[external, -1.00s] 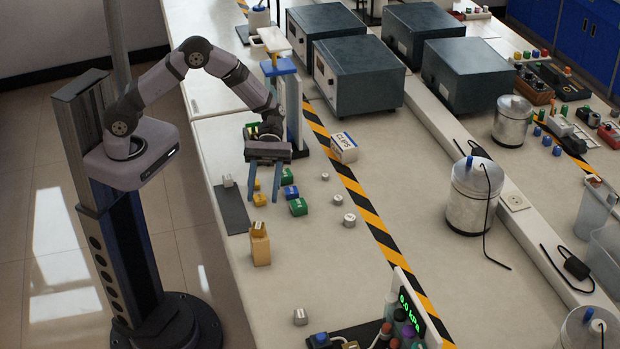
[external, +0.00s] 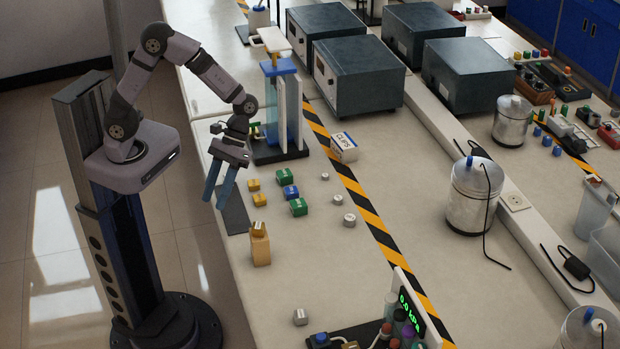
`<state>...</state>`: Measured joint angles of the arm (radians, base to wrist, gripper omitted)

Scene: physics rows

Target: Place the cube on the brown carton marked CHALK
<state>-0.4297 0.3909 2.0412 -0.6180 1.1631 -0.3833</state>
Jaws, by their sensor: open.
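The brown carton (external: 261,251) stands upright near the left edge of the bench; I cannot read its marking. A small tan piece (external: 258,229) shows at its top, and I cannot tell if it is a flap or a separate block. My gripper (external: 214,204) is open, fingers pointing down, over the left bench edge by the dark mat (external: 236,213), up and left of the carton. The small pale cube seen on the mat earlier is hidden now, behind my gripper. No cube shows between the fingers.
Yellow, blue and green blocks (external: 290,193) lie right of my gripper, with small metal pieces (external: 338,199) beyond. A blue-topped stand (external: 279,110) is behind my gripper. The white CLIPS box (external: 343,147) is further right. Bench in front of the carton is mostly clear.

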